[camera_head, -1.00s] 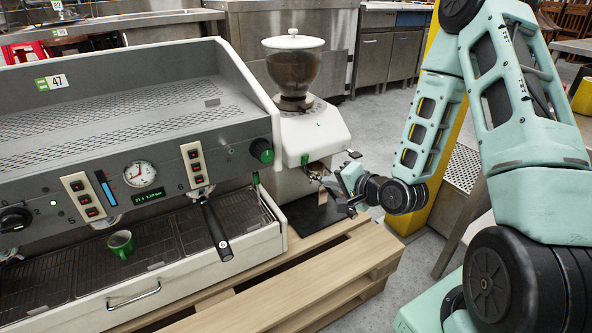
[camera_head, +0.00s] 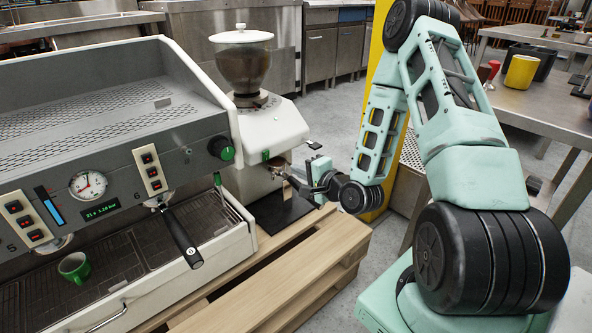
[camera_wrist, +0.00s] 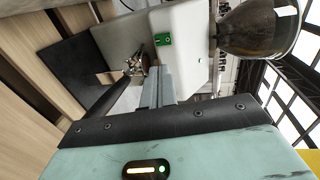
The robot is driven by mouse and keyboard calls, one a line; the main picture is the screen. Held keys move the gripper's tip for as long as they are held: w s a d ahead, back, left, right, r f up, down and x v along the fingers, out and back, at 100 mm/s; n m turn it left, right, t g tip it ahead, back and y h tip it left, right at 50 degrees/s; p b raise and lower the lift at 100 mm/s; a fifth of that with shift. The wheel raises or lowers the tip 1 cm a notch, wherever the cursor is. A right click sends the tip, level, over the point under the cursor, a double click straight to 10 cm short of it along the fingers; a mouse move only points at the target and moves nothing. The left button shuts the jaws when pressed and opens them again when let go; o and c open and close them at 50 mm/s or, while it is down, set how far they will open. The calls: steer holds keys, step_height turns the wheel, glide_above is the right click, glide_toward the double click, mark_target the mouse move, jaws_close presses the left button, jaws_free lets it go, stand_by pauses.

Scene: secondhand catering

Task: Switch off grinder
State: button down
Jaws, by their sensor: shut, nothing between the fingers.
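The grinder (camera_head: 270,128) is a white machine with a dark glass hopper (camera_head: 240,70), standing to the right of the espresso machine. A small green switch (camera_head: 266,155) is on its front, and it shows clearly in the wrist view (camera_wrist: 163,39). I cannot tell its on or off position. My gripper (camera_head: 299,184) is in front of the grinder, on its right side in the head view. In the wrist view its fingers (camera_wrist: 161,70) are shut and empty, pointing toward the grinder front just below the switch. I see no clear contact.
The grinder's metal spout (camera_wrist: 136,64) is left of the fingers in the wrist view. The espresso machine (camera_head: 110,150) has a black-handled portafilter (camera_head: 180,238) and a green cup (camera_head: 74,266). A wooden pallet (camera_head: 270,280) lies in front. A metal table (camera_head: 540,105) stands right.

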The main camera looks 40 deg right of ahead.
steer(key=b, duration=0.2)
glide_toward(267, 153)
steer(key=w, duration=0.1)
steer(key=w+f, duration=0.1)
steer(key=w, duration=0.1)
steer(key=w+f, duration=0.1)
steer(key=shift+w, duration=0.4)
steer(key=shift+w+a+r+b, duration=0.1)
steer(key=shift+w+b, duration=0.25)
steer(key=shift+w, duration=0.4)
steer(key=shift+w+r+p, duration=0.2)
steer(key=shift+w+p, duration=0.15)
steer(key=shift+p, duration=0.1)
steer(key=shift+s, duration=0.15)
